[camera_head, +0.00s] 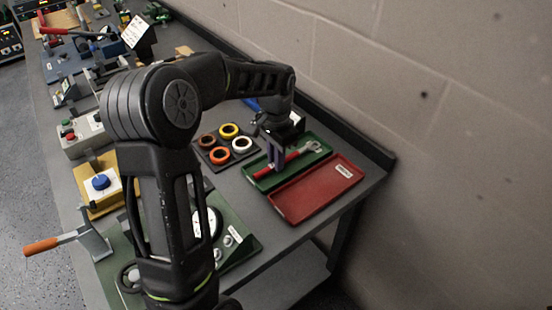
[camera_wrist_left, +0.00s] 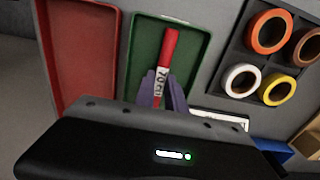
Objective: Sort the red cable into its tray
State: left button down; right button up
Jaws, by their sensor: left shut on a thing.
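The red cable (camera_head: 292,159) has a silver end and a white label; in the wrist view the cable (camera_wrist_left: 171,45) points away from the gripper. My left gripper (camera_head: 275,152) is shut on it over the green tray (camera_head: 262,186). Its purple fingers (camera_wrist_left: 162,92) hide part of the cable. I cannot tell whether the cable touches the tray floor. The red tray (camera_head: 318,192) lies beside the green one and is empty apart from a small white label; it also shows in the wrist view (camera_wrist_left: 78,50). My right gripper is not in view.
A dark holder with several coloured tape rolls (camera_head: 229,131) stands left of the green tray. A lever with an orange handle (camera_head: 42,247) is at the front left. The bench's right edge is just past the red tray, and a block wall (camera_head: 440,130) runs behind.

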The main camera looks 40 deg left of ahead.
pick_arm(q)
jog(key=shift+f, duration=0.2)
jog(key=c, duration=1.3)
grip_release()
notch_tip(320, 180, up, 7)
jog(key=p, duration=0.5)
